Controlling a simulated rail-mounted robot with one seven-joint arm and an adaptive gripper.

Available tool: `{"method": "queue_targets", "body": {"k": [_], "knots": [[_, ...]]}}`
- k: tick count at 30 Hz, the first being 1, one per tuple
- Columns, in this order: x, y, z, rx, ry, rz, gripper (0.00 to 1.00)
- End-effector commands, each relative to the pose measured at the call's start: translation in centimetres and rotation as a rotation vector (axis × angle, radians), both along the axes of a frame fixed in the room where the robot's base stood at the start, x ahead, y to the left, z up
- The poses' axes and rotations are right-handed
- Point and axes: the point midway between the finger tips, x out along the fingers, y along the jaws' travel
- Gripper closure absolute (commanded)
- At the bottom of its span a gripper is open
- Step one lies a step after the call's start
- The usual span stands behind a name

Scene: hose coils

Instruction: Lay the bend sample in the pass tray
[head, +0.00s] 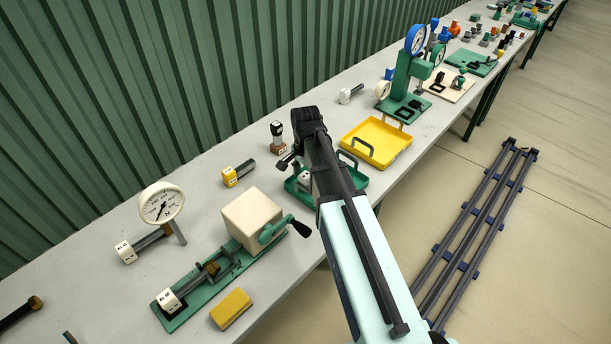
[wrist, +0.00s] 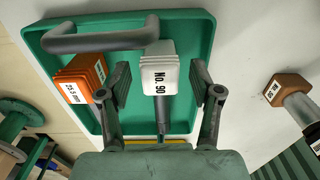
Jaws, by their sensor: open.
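The green tray (head: 354,177) with dark handles lies on the bench, partly hidden by my arm; its floor shows in the wrist view (wrist: 60,50). A piece with a white block end marked "No. 90" (wrist: 159,75) and a grey bar lies in or over it. An orange block marked in mm (wrist: 80,80) is to its left in the tray. My gripper (wrist: 158,88) is open, one finger each side of the white-ended piece, with gaps showing. In the head view my gripper (head: 290,160) is over the green tray. I cannot tell which tray is the pass tray.
An empty yellow tray (head: 376,142) lies just beyond the green one. A brown-based upright piece (head: 278,147) stands behind the green tray. A beige block with a crank (head: 252,217), a dial gauge (head: 161,203) and a yellow-ended piece (head: 237,173) stand nearer.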

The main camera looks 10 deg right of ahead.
Motion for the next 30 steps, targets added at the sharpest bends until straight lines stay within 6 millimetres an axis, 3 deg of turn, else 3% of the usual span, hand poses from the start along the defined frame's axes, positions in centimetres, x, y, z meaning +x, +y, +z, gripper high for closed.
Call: {"method": "queue_targets", "body": {"k": [30], "knots": [[0.0, 0.0, 3.8, 0.000, 0.000, 0.000, 0.36]]}}
